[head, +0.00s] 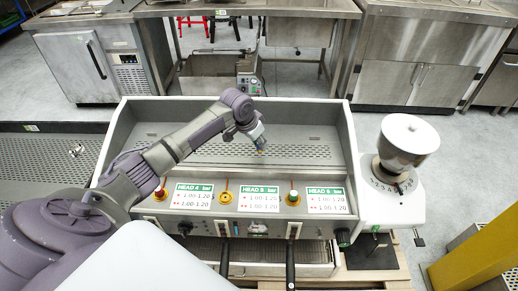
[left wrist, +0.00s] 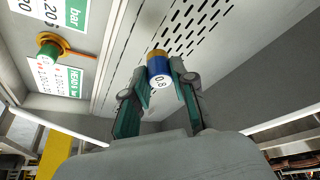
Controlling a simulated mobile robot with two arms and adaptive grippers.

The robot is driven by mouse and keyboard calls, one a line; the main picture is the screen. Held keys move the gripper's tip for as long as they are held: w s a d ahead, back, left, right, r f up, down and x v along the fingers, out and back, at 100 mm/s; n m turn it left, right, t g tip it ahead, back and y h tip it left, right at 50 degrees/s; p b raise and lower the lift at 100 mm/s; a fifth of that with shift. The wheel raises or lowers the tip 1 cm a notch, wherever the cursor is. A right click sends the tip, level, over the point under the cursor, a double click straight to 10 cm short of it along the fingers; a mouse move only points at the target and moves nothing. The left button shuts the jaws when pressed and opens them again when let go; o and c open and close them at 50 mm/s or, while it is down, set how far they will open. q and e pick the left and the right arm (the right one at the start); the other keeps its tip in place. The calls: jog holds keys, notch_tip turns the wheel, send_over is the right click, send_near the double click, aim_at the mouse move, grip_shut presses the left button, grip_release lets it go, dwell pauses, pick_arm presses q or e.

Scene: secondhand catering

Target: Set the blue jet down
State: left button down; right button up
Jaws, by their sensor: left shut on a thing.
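My left gripper (head: 257,134) is above the perforated top tray (head: 200,150) of the coffee machine. In the left wrist view its two green-padded fingers (left wrist: 158,84) are closed on the sides of the blue jet (left wrist: 157,64). The jet is a short blue cylinder with a gold band and a white end face marked "0.8". The slotted tray (left wrist: 205,15) lies right behind it; I cannot tell whether the jet touches it. In the head view the jet is tiny and mostly hidden by the gripper. My right gripper is not in view.
On the machine's front ledge are a red-topped (head: 160,189), a yellow (head: 225,197) and a green fitting (head: 293,196), beside pressure cards for heads 4, 5 and 6. Raised walls edge the tray. A grinder (head: 405,145) stands at the right. The tray's right side is clear.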

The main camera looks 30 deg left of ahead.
aim_at(259, 151)
pick_arm(q)
jog(key=shift+f, duration=1.65)
jog(key=c, duration=1.4)
grip_release()
jog(key=shift+f, duration=0.25)
jog(key=o, duration=0.5)
jog(key=shift+c, duration=0.2)
jog(key=shift+r, duration=0.1)
jog(key=d+v, duration=0.1)
jog(key=v, duration=1.1)
jog(key=shift+a+r, duration=0.15)
jog(key=shift+a, duration=0.3)
